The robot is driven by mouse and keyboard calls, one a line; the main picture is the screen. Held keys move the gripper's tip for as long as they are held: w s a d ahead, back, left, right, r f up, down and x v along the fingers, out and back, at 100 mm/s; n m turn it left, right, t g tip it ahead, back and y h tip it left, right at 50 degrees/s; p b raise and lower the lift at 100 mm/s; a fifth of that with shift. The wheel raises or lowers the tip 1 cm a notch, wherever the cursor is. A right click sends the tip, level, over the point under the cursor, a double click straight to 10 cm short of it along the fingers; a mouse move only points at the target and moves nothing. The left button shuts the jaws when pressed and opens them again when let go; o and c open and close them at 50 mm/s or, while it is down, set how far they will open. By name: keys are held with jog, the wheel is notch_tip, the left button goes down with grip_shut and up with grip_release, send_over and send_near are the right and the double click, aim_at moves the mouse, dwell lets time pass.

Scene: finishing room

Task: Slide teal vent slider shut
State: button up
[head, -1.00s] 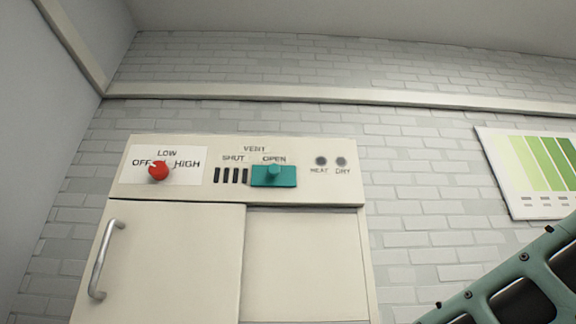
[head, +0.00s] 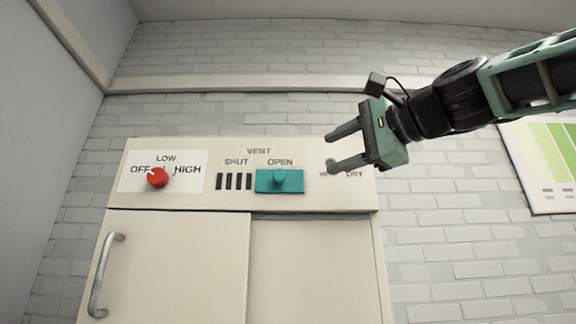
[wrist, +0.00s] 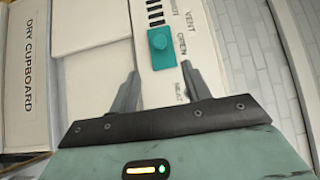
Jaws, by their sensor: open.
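The teal vent slider (head: 279,181) is a flat plate with a round knob on the cupboard's top panel. It sits under the word OPEN, with the dark vent slots bare to its left under SHUT. My gripper (head: 331,152) is open and empty, to the right of the slider, its fingers pointing left and partly covering the HEAT and DRY marks. In the wrist view the slider (wrist: 161,48) lies ahead of the spread fingers (wrist: 159,83), apart from them.
A red knob (head: 157,178) sits on the panel's left, between OFF and HIGH. Below are the cupboard's cream doors, the left with a metal handle (head: 106,275). A green striped chart (head: 550,160) hangs on the brick wall at right.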

aim_at(282, 175)
jog(key=p+x, duration=0.5)
jog(key=x, duration=0.6)
jog(key=shift+w+a+r, duration=0.1)
jog(key=shift+a+r, duration=0.05)
jog(key=shift+a, duration=0.05)
jog(key=shift+w+a, duration=0.45)
jog(key=shift+w, duration=0.05)
jog(key=shift+c, duration=0.3)
grip_shut()
